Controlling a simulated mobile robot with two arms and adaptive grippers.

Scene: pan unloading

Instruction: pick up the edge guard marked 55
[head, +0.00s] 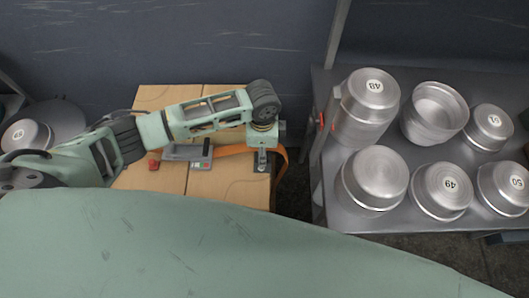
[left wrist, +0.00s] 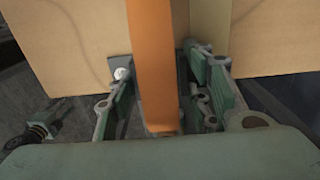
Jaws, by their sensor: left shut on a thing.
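An edge guard (left wrist: 120,72), a grey piece with a white round mark, shows in the left wrist view at the carton's edge, partly under an orange strap (left wrist: 152,60). Its number is too small to read. My left gripper (head: 262,163) is at the right edge of the cardboard box in the head view. In the left wrist view its fingers (left wrist: 165,98) stand on both sides of the strap and are shut on the guard. The fingers and strap hide much of the guard.
The cardboard box (head: 228,190) carries a grey strapping tool (head: 188,152) and a small red object (head: 153,164). The orange strap (head: 281,162) loops at its right edge. A metal table (head: 352,222) at right holds several numbered metal pans (head: 372,182). A dark wall (head: 200,40) stands behind.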

